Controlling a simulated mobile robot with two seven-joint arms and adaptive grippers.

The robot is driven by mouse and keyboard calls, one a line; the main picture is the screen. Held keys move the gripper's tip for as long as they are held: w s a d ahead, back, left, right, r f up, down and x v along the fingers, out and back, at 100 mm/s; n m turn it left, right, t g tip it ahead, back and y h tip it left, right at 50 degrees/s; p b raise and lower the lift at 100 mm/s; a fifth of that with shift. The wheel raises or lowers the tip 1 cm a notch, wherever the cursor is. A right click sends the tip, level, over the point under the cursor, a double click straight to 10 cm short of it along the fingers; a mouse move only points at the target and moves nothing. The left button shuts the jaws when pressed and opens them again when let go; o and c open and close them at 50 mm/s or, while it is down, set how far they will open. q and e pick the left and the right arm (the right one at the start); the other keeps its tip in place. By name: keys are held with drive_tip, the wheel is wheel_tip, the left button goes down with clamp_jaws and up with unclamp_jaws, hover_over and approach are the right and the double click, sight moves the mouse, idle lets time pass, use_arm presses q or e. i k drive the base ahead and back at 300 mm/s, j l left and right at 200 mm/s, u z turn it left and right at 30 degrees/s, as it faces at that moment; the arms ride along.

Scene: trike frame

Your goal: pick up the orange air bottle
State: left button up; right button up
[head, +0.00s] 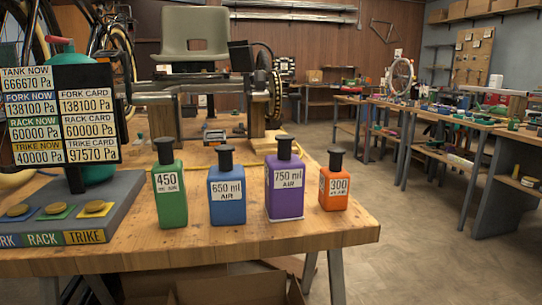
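The orange air bottle (334,188) stands upright at the right end of a row on the wooden workbench (225,245). It is the smallest of the row, with a black cap and a white label reading 300. The purple 750 ml bottle (285,186) stands just left of it, with a small gap between them. Farther left are the blue 650 ml bottle (227,194) and the green 450 bottle (170,192). Neither of my grippers is in the head view.
A dark display board (88,115) with pressure readings stands on a grey base (60,205) at the left. A grey-seated trike frame (215,75) is behind the bottles. The bench's right edge is close to the orange bottle. Open floor (400,240) lies to the right.

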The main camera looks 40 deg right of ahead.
sight(334, 181)
drive_tip(key=z, duration=1.65)
drive_tip(key=l+u, duration=0.1)
drive_tip(key=u, duration=0.3)
drive_tip(key=i+l+u, duration=0.1)
drive_tip(key=u, duration=0.25)
drive_tip(key=l+u, duration=0.2)
drive_tip(key=u, duration=0.2)
drive_tip(key=l+u, duration=0.15)
drive_tip(key=u, duration=0.2)
drive_tip(key=l+u, duration=0.2)
drive_tip(key=l, duration=0.15)
drive_tip(key=k+l+u, duration=0.2)
drive_tip(key=l, duration=0.15)
drive_tip(key=k+l+u, duration=0.1)
drive_tip(key=l+u, duration=0.15)
drive_tip(key=k+l, duration=0.15)
drive_tip(key=l, duration=0.25)
drive_tip(key=k+l+u, duration=0.15)
drive_tip(key=l, duration=0.25)
drive_tip(key=k+l, duration=0.15)
drive_tip(key=l, duration=0.65)
drive_tip(key=i+u, duration=0.05)
